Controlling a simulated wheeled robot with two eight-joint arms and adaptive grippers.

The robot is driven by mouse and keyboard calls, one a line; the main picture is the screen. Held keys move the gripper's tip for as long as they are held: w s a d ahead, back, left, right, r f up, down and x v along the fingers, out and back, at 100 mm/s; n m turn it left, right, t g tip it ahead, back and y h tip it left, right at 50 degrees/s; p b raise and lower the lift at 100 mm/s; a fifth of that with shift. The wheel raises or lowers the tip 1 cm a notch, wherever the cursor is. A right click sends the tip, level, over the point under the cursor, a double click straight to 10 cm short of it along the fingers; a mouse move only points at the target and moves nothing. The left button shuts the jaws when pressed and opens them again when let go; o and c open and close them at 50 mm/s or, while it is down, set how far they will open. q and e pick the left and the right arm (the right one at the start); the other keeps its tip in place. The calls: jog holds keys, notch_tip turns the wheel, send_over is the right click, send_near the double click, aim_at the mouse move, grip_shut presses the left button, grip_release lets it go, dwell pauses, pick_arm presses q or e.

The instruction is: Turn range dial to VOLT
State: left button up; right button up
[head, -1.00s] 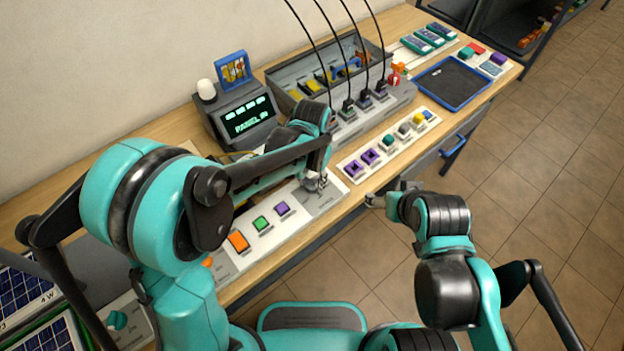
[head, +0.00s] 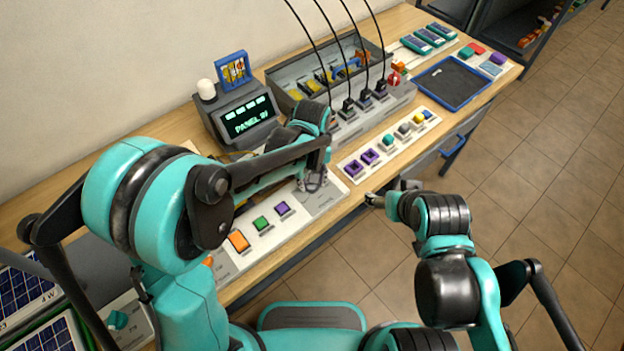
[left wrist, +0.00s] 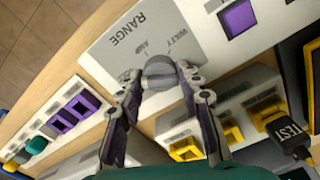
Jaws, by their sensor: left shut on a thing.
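The range dial (left wrist: 160,72) is a grey round knob on a light grey plate (left wrist: 120,52) printed RANGE in the left wrist view. WATT and AMP show beside the knob. I cannot read a VOLT label, and the dial's pointer setting is unclear. My left gripper (left wrist: 160,84) is shut on the dial, one finger on each side. In the head view my left gripper (head: 315,182) is at the plate (head: 325,199), and the dial is hidden by its fingers. My right gripper (head: 374,200) hangs off the bench's front edge, away from the dial; its jaw opening is unclear.
Orange (head: 238,241), green (head: 261,223) and purple (head: 282,208) buttons lie left of the plate. A strip with coloured pieces (head: 388,141) lies to its right. Behind stand a PANEL display (head: 248,118) and a cabled grey block (head: 372,112). A blue tray (head: 453,84) is farther right.

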pick_arm(q)
jog(key=shift+n, duration=0.3)
jog(key=o, duration=1.2)
jog(key=shift+c, duration=0.2)
notch_tip(320, 180, up, 12)
jog(key=s+a+m+t, duration=0.1)
jog(key=s+a+t, duration=0.2)
jog(key=s+a, duration=0.3)
jog(key=s+a+m+t, duration=0.2)
jog(key=s+a+t, duration=0.2)
jog(key=a, duration=0.7)
jog(key=shift+s+a+f+m, duration=0.2)
jog(key=shift+s+a+m, duration=0.15)
jog(key=shift+s, duration=0.5)
